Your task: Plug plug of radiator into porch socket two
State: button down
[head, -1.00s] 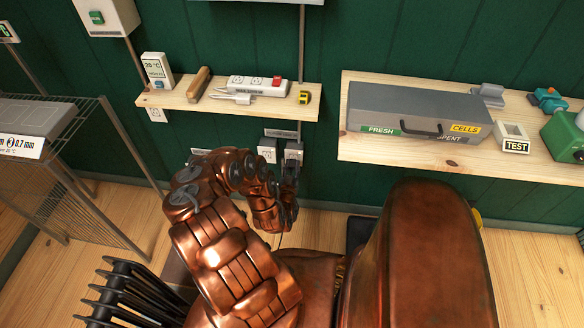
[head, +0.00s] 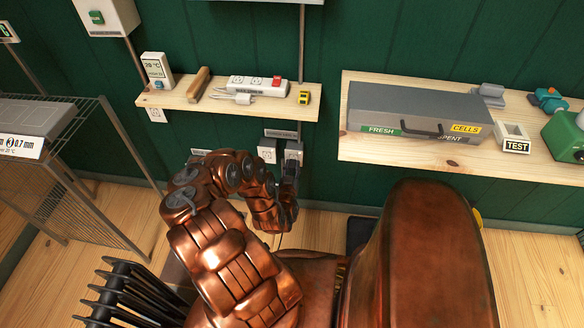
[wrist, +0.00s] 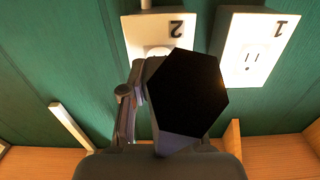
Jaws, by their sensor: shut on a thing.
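Porch socket two (wrist: 130,31) is a white wall box marked 2, seen upside down in the wrist view. In the head view it is the right box of the low pair (head: 293,147). My gripper (head: 289,178) is right in front of it, shut on the radiator's plug. The plug is mostly hidden by my fingers, and a black shape covers part of the wrist view. I cannot tell whether its prongs touch the socket. A thin dark cord hangs below my gripper. The dark finned radiator (head: 122,290) stands at the lower left.
Socket one (wrist: 239,68) is close beside socket two. It also shows in the head view (head: 267,154). A wooden shelf (head: 215,107) with a power strip (head: 258,86) is above. Another shelf (head: 400,153) bears a grey case (head: 410,108). A wire rack (head: 75,130) stands left.

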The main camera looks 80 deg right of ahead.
jog(key=shift+d, duration=0.5)
dwell(0.4)
jog(key=c, duration=0.8)
grip_release()
jog(key=shift+a, duration=0.1)
